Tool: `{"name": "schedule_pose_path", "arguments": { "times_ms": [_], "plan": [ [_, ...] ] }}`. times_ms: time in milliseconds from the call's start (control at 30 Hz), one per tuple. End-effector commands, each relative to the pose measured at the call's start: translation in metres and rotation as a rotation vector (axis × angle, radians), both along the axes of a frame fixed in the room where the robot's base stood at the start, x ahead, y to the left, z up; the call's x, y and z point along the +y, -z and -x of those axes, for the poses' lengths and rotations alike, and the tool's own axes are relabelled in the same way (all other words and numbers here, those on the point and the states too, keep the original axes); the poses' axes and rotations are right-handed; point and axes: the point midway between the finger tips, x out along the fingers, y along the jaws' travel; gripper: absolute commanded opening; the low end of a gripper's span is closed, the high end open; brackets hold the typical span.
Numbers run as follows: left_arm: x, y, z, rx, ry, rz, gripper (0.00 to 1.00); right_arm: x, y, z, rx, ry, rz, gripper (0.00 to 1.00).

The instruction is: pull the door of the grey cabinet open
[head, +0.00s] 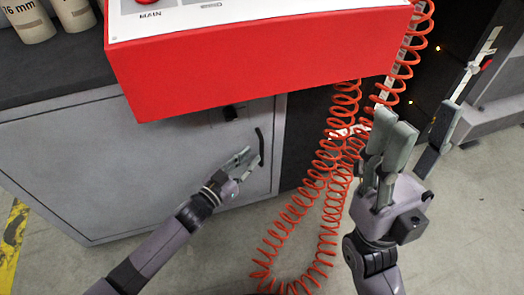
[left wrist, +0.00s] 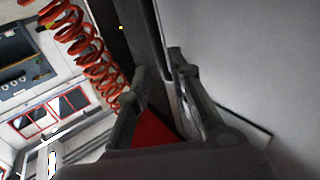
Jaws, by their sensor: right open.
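The grey cabinet (head: 60,165) stands at the left in the head view, its door facing me. A curved black handle (head: 259,142) is near the door's right edge. My left gripper (head: 247,160) is beside the handle, just left of it and close to the door. In the left wrist view, its two fingers (left wrist: 158,75) stand apart, with the pale door surface (left wrist: 250,60) at the right. I cannot tell whether a finger touches the handle. The door looks shut. My right gripper (head: 386,145) is open and empty, well right of the cabinet.
A red box (head: 250,65) with a white top overhangs the cabinet front. Coiled orange hoses (head: 335,165) hang between my grippers and also show in the left wrist view (left wrist: 88,50).

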Motion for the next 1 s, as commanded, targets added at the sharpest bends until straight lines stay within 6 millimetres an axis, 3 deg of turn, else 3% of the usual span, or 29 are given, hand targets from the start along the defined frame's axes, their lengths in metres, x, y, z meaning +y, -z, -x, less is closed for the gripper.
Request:
{"name": "schedule_pose_path", "arguments": {
  "times_ms": [200, 400, 733, 1000],
  "plan": [
    [-0.026, 0.002, -0.032, -0.001, 0.001, 0.000, 0.20, 0.001, -0.003, -0.004, -0.051, 0.003, 0.004, 0.48],
    [-0.036, 0.001, -0.046, -0.001, 0.000, -0.001, 0.20, 0.002, -0.008, -0.005, -0.072, 0.004, 0.006, 0.48],
    [-0.038, 0.000, -0.048, 0.001, 0.000, -0.001, 0.20, 0.003, -0.010, -0.005, -0.075, 0.004, 0.007, 0.48],
    [-0.038, 0.000, -0.048, 0.001, 0.000, -0.001, 0.02, 0.003, -0.010, -0.005, -0.076, 0.004, 0.007, 0.48]
  ]
}}
